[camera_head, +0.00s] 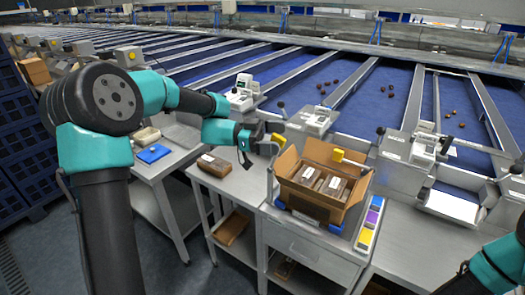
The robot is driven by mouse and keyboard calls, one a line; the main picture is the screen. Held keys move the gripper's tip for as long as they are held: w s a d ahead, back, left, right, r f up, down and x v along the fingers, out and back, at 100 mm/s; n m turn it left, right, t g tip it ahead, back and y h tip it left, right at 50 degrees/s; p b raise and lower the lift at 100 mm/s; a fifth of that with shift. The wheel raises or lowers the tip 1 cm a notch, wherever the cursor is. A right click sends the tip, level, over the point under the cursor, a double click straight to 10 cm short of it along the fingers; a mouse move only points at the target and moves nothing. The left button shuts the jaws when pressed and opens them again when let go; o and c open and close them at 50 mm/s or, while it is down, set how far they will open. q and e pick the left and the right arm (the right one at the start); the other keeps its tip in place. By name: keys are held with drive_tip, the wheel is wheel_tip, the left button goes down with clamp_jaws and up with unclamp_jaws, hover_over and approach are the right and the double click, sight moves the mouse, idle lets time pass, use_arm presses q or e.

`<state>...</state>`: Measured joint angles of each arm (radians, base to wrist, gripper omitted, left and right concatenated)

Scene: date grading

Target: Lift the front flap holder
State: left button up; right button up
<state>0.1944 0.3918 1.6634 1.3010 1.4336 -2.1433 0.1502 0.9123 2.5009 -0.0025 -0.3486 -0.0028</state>
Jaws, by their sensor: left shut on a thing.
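An open cardboard box (310,203) stands on the metal bench with several clear-topped packs (325,183) inside. One yellow flap holder (337,155) sits at the box's far rim, by the raised back flap. Another yellow flap holder (278,138) shows at my left gripper (270,144), which is at the upper left corner of the box. My left gripper is shut on this holder; its fingers partly hide it, and I cannot tell whether it still touches the flap. My right arm shows at the lower right corner, with its gripper out of view.
A brown pack (214,165) lies on the bench left of the box. A strip of blue, purple and yellow blocks (369,222) lies right of the box. Weighing machines (243,94) and blue conveyor lanes (352,113) with scattered dates lie behind. Bare bench shows beside the brown pack.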

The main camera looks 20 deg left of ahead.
use_arm(q)
drive_tip(key=shift+s+a+r, duration=0.1)
drive_tip(key=shift+s+r, duration=0.05)
drive_tip(key=shift+s, duration=0.25)
drive_tip(key=shift+a+r, duration=0.15)
drive_tip(key=shift+a, duration=0.35)
drive_tip(key=shift+a+r, duration=0.15)
drive_tip(key=shift+a, duration=0.35)
drive_tip(key=shift+c, duration=0.4)
drive_tip(key=shift+s+a+r, duration=0.15)
drive_tip(key=shift+a, duration=0.2)
drive_tip(key=c, duration=0.9)
drive_tip(key=shift+w+a+r, duration=0.55)
drive_tip(key=shift+a+r, duration=0.25)
drive_tip(key=shift+a, duration=1.9)
drive_tip(key=shift+w+a+r, duration=0.6)
drive_tip(key=shift+a+r, duration=0.2)
drive_tip(key=shift+a, duration=1.95)
drive_tip(key=shift+w+a+r, duration=0.55)
drive_tip(key=shift+a+r, duration=0.25)
drive_tip(key=shift+a, duration=1.9)
drive_tip(key=shift+c, duration=0.2)
